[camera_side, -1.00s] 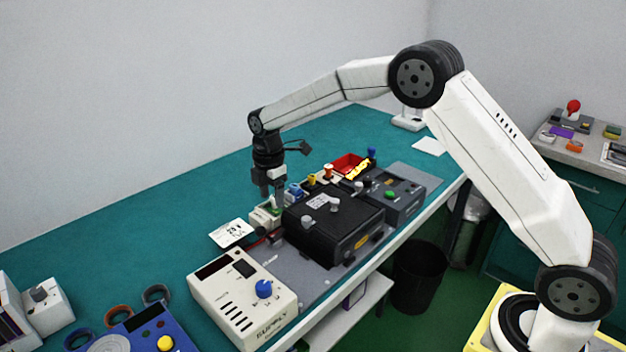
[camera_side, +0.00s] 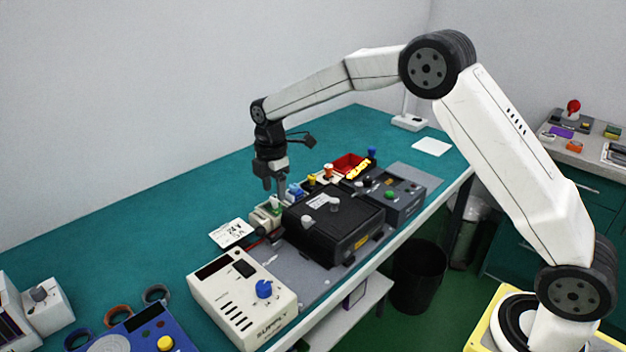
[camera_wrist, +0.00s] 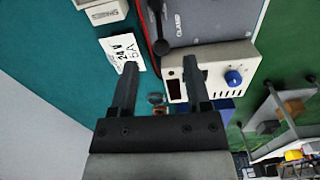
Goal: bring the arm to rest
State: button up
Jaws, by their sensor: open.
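My gripper (camera_side: 274,184) hangs pointing down over the teal bench in the side view, just above and behind the small beige block (camera_side: 266,214) beside the black box. It also shows in the wrist view (camera_wrist: 160,80), where its two dark fingers stand apart with nothing between them. The arm is bent high, with its elbow over the right end of the bench.
Close to my gripper are the black box (camera_side: 334,228), the white label card (camera_side: 232,233) and the beige supply unit (camera_side: 243,300). A grey box (camera_side: 400,198) and red bin (camera_side: 349,163) lie to the right. The bench's back left is clear.

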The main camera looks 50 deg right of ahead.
jog(key=s+d+f+m+t, duration=0.1)
jog(key=s+d+m, duration=0.1)
jog(key=s+m, duration=0.6)
jog(key=s+d+f+m+t, duration=0.1)
jog(key=s+m, duration=0.8)
jog(key=s, duration=1)
jog(key=shift+d+t, duration=0.3)
jog(key=shift+d, duration=0.05)
jog(key=shift+w, duration=0.1)
jog(key=shift+o, duration=0.9)
jog(key=w+a+n, duration=0.3)
jog(key=w, duration=0.5)
jog(key=w+a+n+g, duration=0.1)
jog(key=w+a+n, duration=0.2)
jog(key=w, duration=0.6)
jog(key=w+a+n, duration=0.2)
jog(key=w+n, duration=0.2)
jog(key=w, duration=0.5)
jog(key=shift+w+a+n+h, duration=0.25)
jog(key=shift+a+n+h, duration=0.05)
jog(key=shift+a+h, duration=0.1)
